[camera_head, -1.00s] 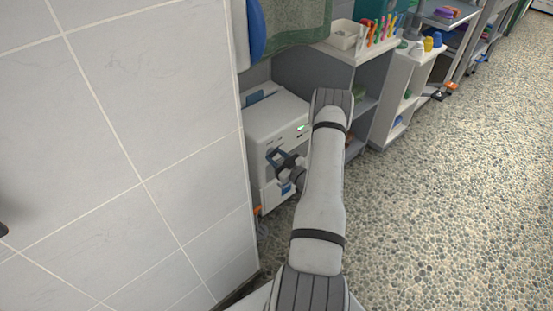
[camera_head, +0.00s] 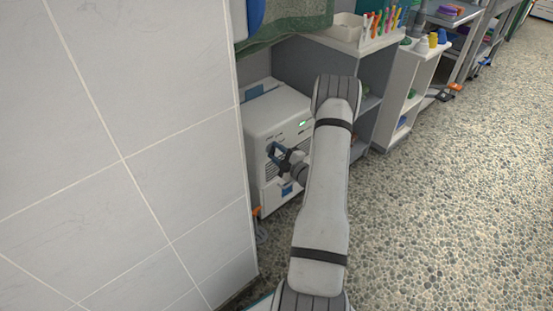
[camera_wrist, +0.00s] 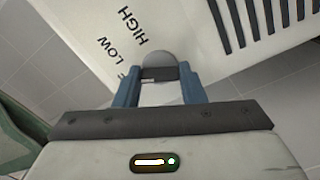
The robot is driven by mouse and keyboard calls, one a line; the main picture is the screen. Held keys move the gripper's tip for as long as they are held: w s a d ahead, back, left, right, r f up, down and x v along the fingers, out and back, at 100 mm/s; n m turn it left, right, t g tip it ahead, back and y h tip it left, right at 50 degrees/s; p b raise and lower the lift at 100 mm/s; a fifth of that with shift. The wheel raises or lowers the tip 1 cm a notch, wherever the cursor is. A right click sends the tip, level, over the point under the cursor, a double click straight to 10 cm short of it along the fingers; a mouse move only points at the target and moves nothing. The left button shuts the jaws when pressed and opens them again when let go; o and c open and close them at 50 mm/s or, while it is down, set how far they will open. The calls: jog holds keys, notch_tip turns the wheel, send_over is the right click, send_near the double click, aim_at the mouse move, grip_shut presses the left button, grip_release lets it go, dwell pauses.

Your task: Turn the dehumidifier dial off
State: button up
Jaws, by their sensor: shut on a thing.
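The white dehumidifier (camera_head: 272,114) stands on the floor behind the tiled wall's edge in the head view. My gripper (camera_head: 273,154) is at its front face, fingers dark blue. In the wrist view the round grey dial (camera_wrist: 160,61) sits between the blue fingertips of my gripper (camera_wrist: 158,78), which is shut on it. The words HIGH and LOW are printed on the white panel to the left of the dial. A third mark below LOW is mostly cut off behind a finger. The dial's pointer position cannot be told.
The tiled wall (camera_head: 120,150) fills the left side, close to the dehumidifier. Grey shelves (camera_head: 362,62) with a white bin and coloured pens stand to the right of it. The pebbled floor (camera_head: 450,200) at right is clear.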

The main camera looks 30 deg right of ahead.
jog(key=shift+f+n+b, duration=0.15)
jog(key=shift+n+b, duration=2.25)
jog(key=shift+b, duration=0.15)
jog(key=shift+a, duration=0.1)
jog(key=o, duration=1)
jog(key=s, duration=0.2)
jog(key=s+p, duration=0.1)
jog(key=s, duration=0.2)
jog(key=s+d+p, duration=0.1)
jog(key=s, duration=0.1)
jog(key=shift+s, duration=0.35)
